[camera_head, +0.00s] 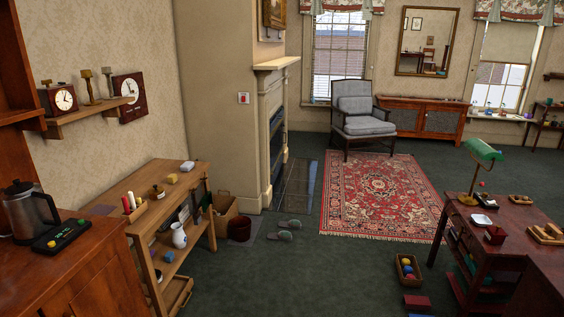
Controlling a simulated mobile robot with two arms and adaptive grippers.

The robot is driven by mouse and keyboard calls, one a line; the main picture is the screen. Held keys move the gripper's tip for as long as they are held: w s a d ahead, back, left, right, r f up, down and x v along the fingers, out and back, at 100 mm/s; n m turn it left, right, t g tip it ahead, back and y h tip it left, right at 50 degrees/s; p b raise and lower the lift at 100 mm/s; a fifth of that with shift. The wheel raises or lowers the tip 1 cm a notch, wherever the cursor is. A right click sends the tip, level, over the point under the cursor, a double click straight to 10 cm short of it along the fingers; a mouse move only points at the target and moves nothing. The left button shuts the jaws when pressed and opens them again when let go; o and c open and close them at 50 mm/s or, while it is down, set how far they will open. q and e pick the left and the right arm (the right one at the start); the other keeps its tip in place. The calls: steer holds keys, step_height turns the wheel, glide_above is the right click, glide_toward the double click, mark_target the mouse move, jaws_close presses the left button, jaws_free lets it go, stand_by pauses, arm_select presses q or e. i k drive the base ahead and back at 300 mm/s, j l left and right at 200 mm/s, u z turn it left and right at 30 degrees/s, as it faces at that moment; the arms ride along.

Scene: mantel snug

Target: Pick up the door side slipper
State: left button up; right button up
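Two grey-green slippers lie on the dark green carpet near the hearth, close together and apart from the basket and rug. One slipper (290,223) lies farther back, and the other slipper (280,236) lies a little nearer to me and slightly left. No door shows in this view, so I cannot tell which one is the door side slipper. Neither of my grippers is in view.
A wooden shelf table (150,219) and a dark red bin (239,229) stand left of the slippers. A patterned rug (382,195) lies to the right. A desk (519,232) and a ball crate (408,270) stand at right. Carpet in front is clear.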

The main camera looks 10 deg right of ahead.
mark_target(284, 235)
steer(key=i+l+z, duration=0.25)
steer(key=i, duration=0.7)
steer(key=i+j+z, duration=0.25)
steer(key=i, duration=0.75)
steer(key=i+u, duration=0.15)
steer(key=i, duration=0.35)
steer(key=i+l+u, duration=0.1)
steer(key=i, duration=0.35)
steer(key=i+l+u, duration=0.15)
steer(key=i, duration=0.3)
steer(key=i+l+u, duration=0.15)
steer(key=i+l, duration=0.2)
steer(key=i, duration=0.1)
